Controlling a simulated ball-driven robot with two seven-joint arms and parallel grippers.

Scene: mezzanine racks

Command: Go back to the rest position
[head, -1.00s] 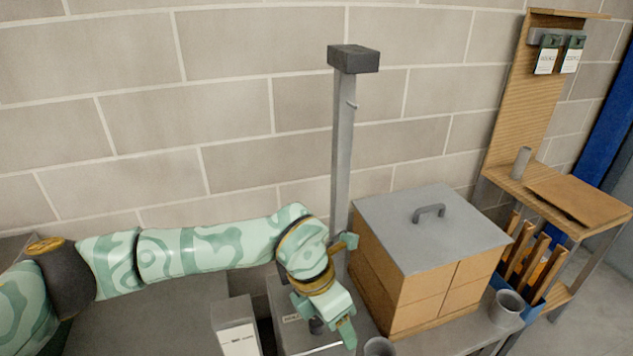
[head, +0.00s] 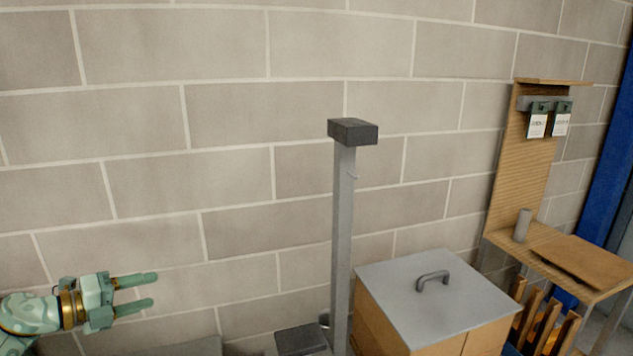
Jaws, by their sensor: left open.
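My left gripper (head: 137,292) is at the lower left of the head view, in front of the block wall. Its two green fingers point right, spread apart with nothing between them. It is well to the left of the grey post and the wooden box. My right gripper is not in the view.
A grey post (head: 343,220) with a dark block on top stands in the middle. Right of it is a wooden box with a grey handled lid (head: 400,283). Further right is a wooden stand (head: 515,180) with two hanging tags and a small grey cylinder (head: 522,225). The wall (head: 230,170) fills the back.

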